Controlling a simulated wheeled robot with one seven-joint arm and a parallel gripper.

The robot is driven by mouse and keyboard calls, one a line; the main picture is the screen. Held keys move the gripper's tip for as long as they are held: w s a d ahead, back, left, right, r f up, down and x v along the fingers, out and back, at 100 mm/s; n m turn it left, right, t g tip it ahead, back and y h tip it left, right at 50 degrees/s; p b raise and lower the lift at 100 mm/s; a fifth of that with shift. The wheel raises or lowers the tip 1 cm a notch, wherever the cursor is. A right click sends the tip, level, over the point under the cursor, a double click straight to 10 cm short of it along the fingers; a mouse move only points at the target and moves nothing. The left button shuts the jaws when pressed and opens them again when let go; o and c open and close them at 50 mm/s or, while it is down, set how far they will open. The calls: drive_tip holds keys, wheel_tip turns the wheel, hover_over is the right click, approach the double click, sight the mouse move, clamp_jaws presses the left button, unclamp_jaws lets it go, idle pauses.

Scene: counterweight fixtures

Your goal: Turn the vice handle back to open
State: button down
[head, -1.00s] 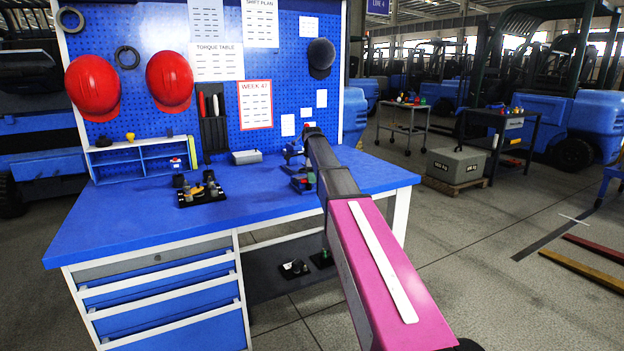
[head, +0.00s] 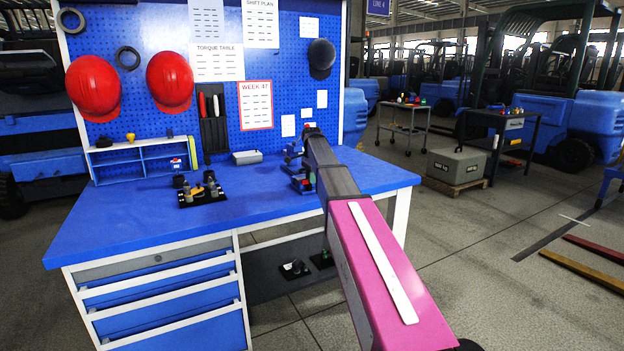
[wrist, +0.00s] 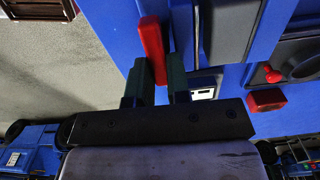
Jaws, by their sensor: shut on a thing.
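The vice (head: 300,184) is blue and grey and stands at the right end of the blue bench, partly hidden behind my arm. In the wrist view a red bar, which looks like the vice handle (wrist: 152,45), lies between the two dark green fingers of my gripper (wrist: 158,82). My gripper is shut on this bar near its lower end. Blue and grey surfaces, seemingly the vice body, lie close to the right of the bar. In the head view my arm hides the gripper's grip on the handle.
A black tray (head: 187,203) with small parts sits mid-bench, and a grey box (head: 246,157) stands near the pegboard. In the wrist view a red knob (wrist: 272,75) and red block (wrist: 266,98) are to the right. The bench's front left is clear.

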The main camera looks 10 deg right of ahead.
drive_tip(key=c, duration=1.1)
unclamp_jaws()
wheel_tip(320, 180, up, 11)
drive_tip(key=shift+f, duration=0.1)
